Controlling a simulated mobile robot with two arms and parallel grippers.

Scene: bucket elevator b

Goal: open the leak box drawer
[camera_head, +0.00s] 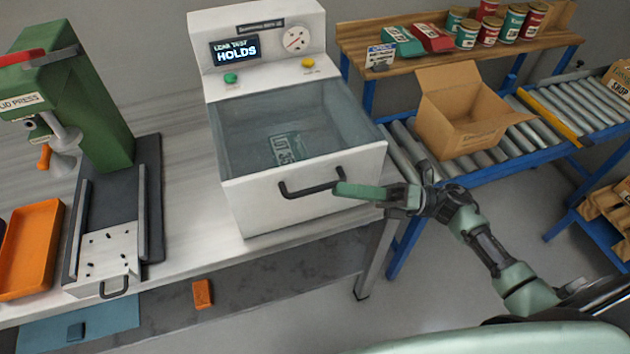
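The leak box (222,45) stands on the bench, its screen reading "LEAK TEST HOLDS". Its white-fronted drawer (255,205) juts forward below the screen, and its grey inside shows from above. A green packet marked "LOT" (287,148) lies inside. The black bar handle (308,189) is on the drawer front. My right gripper (338,188) comes in from the right, its green fingertip by the handle's right end. I cannot tell whether it touches the handle or whether the fingers are apart. My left gripper is not in view.
A green press (90,110) and an orange tray (30,248) stand left of the box. An open cardboard box (462,115) sits on the roller conveyor (400,150) at right. Cans and packets stand on a wooden shelf (360,40) behind. Floor is clear in front.

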